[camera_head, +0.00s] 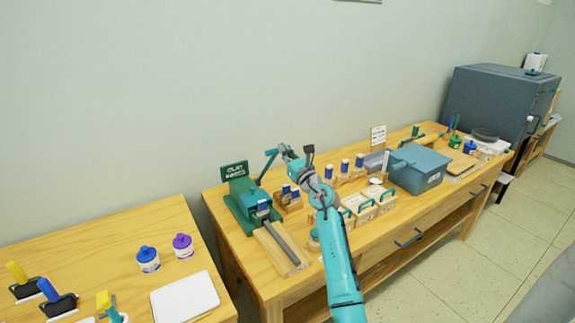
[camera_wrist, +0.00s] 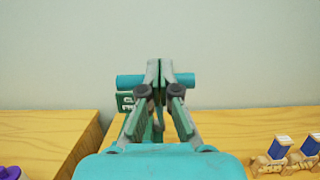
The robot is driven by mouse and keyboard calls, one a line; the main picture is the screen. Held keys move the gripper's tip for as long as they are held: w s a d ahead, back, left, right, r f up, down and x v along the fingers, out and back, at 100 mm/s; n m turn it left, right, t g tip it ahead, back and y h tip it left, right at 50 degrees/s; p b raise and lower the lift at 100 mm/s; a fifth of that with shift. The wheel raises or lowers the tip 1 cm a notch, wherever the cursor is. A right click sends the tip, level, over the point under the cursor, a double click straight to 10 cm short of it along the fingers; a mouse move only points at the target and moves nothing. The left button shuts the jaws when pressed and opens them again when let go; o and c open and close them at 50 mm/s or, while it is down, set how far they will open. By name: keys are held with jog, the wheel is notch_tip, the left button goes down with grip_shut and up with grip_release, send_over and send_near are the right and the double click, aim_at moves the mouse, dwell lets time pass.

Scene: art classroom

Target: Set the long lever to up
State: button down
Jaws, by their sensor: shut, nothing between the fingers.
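The green clay press (camera_head: 240,205) stands at the left end of the long wooden table. Its long teal lever (camera_head: 265,167) slants upward from the press, with its top end leaning right, toward my gripper. My gripper (camera_head: 283,149) is beside the lever's top end, shut and empty. In the wrist view, the shut fingers (camera_wrist: 160,68) stand in front of the lever's horizontal teal handle (camera_wrist: 130,82), which shows on both sides of them. I cannot tell whether they touch it. The fingers hide the handle's middle and much of the press.
A wooden block with a grey bar (camera_head: 283,247) lies before the press. Blue-topped bottles (camera_head: 345,166) and small boxes (camera_head: 362,205) stand to the right, with a blue-grey bin (camera_head: 420,172) beyond. A separate table (camera_head: 100,235) is at left. Air above the press is free.

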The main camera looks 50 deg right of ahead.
jog(key=w+d+r, duration=0.2)
jog(key=w+r, duration=0.3)
jog(key=w, duration=0.3)
jog(key=shift+w+d, duration=0.25)
jog(key=shift+s+r, duration=0.1)
dwell(0.8)
